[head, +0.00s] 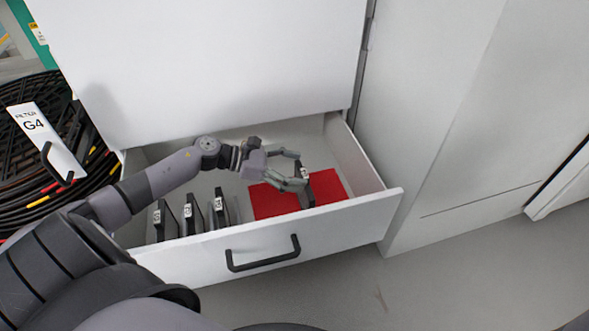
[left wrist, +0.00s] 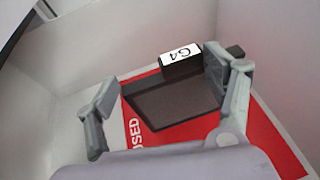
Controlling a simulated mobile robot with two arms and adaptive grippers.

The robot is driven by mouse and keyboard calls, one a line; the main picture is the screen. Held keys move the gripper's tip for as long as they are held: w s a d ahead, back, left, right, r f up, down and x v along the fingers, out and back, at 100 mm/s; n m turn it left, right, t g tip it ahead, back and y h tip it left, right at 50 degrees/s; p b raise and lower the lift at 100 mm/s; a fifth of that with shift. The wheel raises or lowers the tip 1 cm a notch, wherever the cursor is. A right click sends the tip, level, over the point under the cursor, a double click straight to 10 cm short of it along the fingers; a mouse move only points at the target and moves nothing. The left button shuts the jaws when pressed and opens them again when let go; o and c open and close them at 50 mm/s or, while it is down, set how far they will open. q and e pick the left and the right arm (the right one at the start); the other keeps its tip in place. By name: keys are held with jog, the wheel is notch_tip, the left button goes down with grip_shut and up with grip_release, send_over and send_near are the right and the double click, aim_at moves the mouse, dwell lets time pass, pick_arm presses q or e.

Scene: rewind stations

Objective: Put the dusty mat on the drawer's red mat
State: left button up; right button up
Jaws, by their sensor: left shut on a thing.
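The dusty mat (head: 309,188) is a dark, thin framed panel with a white tag. In the left wrist view the tag on the dusty mat (left wrist: 165,103) reads G4. My left gripper (head: 300,171) is shut on it, inside the open drawer. The drawer's red mat (head: 272,203) lies on the drawer floor at the right. The red mat also shows in the left wrist view (left wrist: 265,150), with partly covered white lettering. The dusty mat is over the red mat; I cannot tell whether they touch. My right gripper is not in view.
The white drawer (head: 335,228) is pulled out, with a black handle (head: 263,254) in front. Three dark panels with white tags (head: 190,215) stand in its left part. Coiled black hoses (head: 35,190) and a white "FILTER G4" plate (head: 45,140) are at the far left.

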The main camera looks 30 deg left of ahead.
pick_arm(q)
jog(key=o, duration=1.5)
jog(key=shift+f, duration=0.1)
